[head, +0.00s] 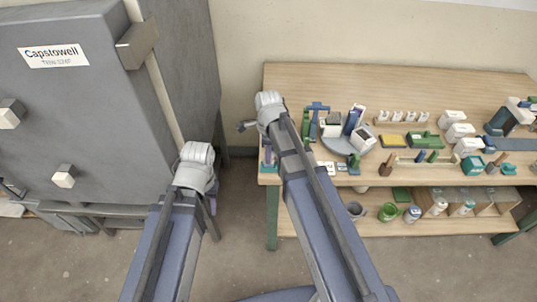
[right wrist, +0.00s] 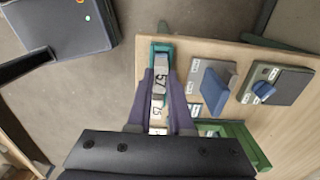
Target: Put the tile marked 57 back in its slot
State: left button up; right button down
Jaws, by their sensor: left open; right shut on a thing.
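The tile marked 57 (right wrist: 159,82) shows as a pale piece with dark digits in the right wrist view. My right gripper (right wrist: 160,76) has its two purple fingers on either side of it and is shut on it. Another pale numbered piece (right wrist: 157,113) lies just below it in that view; its digits are hard to read. A teal rack (right wrist: 161,46) shows just beyond the fingertips, at the bench's left edge. Whether the tile touches the rack or sits in a slot is unclear. My left gripper (head: 211,204) is open, low beside the grey cabinet, mostly hidden by its wrist.
The wooden bench (head: 400,80) holds a round grey turntable (head: 340,146), a green tray (head: 422,141) and several small tools and containers. Its lower shelf carries a green pot (head: 389,212) and bottles. A large grey cabinet (head: 75,110) stands at left, with open floor between.

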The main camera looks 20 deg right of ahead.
jog(key=shift+f+b, duration=0.35)
dwell(0.4)
jog(key=c, duration=0.7)
grip_release()
jog(key=shift+c, duration=0.2)
notch_tip(320, 180, up, 7)
jog(key=p, duration=0.7)
jog(key=shift+r, duration=0.15)
